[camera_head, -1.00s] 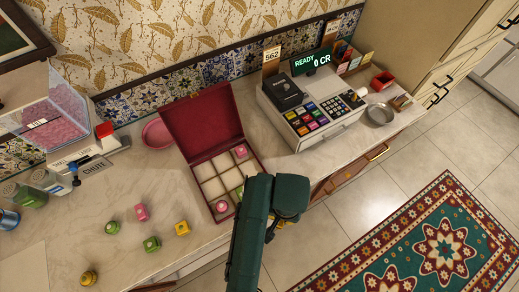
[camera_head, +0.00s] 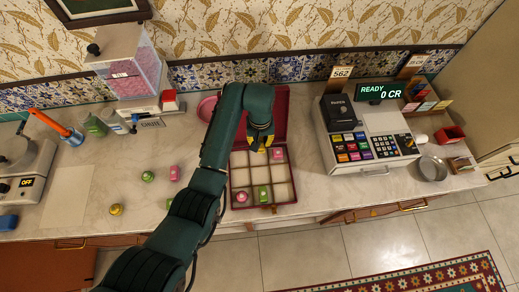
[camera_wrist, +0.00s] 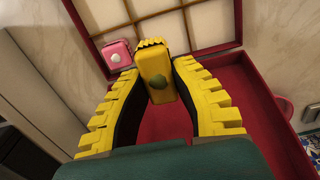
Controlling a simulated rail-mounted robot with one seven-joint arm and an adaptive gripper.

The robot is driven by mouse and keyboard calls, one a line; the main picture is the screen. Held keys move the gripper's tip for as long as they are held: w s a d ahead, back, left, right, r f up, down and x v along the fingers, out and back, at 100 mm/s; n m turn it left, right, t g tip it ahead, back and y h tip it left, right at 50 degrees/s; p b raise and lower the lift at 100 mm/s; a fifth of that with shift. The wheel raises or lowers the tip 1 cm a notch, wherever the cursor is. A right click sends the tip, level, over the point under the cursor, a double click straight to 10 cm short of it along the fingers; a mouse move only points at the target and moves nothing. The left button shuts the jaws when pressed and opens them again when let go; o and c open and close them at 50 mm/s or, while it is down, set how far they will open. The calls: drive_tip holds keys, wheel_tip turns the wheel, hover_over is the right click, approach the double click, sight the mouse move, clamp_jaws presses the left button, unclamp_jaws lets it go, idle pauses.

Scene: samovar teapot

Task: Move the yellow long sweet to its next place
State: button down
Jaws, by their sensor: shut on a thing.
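My gripper (camera_wrist: 155,105) is shut on the yellow long sweet (camera_wrist: 158,75), which stands between the yellow ribbed fingers and has a dark green oval on its face. In the head view my gripper (camera_head: 261,146) is over the back part of the open dark red box (camera_head: 234,211); the sweet cannot be told from the fingers there. The box has a grid of pale compartments. A pink sweet (camera_head: 276,154) is in the back right compartment, also seen in the wrist view (camera_wrist: 118,55). A green sweet (camera_head: 264,193) and a pink one (camera_head: 242,197) are in the front row.
Loose sweets lie left of the box: green (camera_head: 147,176), pink (camera_head: 174,173), yellow round (camera_head: 116,209), and a green one (camera_head: 169,204) partly behind my arm. The raised lid (camera_head: 281,108) stands behind the grid. A cash register (camera_head: 362,140) stands to the right.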

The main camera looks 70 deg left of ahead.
sight(258, 156)
drive_tip(key=f, duration=0.3)
drive_tip(key=f+b, duration=0.1)
drive_tip(key=f, duration=0.2)
drive_tip(key=f+b, duration=0.1)
drive_tip(key=f, duration=0.2)
drive_tip(key=shift+s+a+f, duration=0.25)
drive_tip(key=shift+a+f, duration=0.15)
drive_tip(key=shift+f, duration=0.1)
drive_tip(key=c, duration=1)
unclamp_jaws()
drive_tip(key=shift+f, duration=0.1)
wheel_tip(258, 156, up, 12)
drive_tip(key=shift+r+p, duration=0.2)
drive_tip(key=shift+p, duration=0.95)
